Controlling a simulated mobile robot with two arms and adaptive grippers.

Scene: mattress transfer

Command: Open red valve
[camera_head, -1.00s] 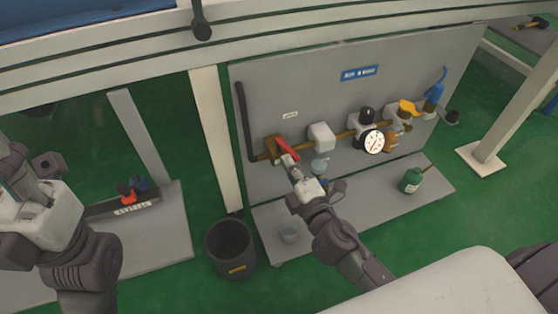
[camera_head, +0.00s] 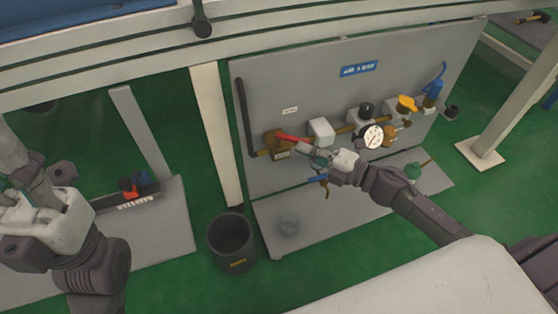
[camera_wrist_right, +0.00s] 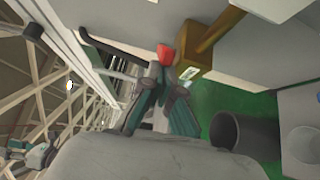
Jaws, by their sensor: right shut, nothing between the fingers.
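The red valve handle (camera_head: 291,137) sits on a brass valve body (camera_head: 275,143) at the left end of the pipe on the grey panel. It lies nearly along the pipe, its free end to the right. My right gripper (camera_head: 304,150) is shut and empty, just below the handle's free end; I cannot tell whether they touch. In the right wrist view the red handle (camera_wrist_right: 166,54) shows just beyond the fingers (camera_wrist_right: 165,88), beside the brass body (camera_wrist_right: 203,52). My left gripper (camera_head: 22,192) is at the far left, away from the panel; its fingers are unclear.
Along the pipe are a white block (camera_head: 321,131), a gauge (camera_head: 373,136), a yellow handle (camera_head: 407,103) and a blue part (camera_head: 433,92). A blue handle (camera_head: 317,179) hangs under my right gripper. A dark bucket (camera_head: 232,242) stands on the green floor.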

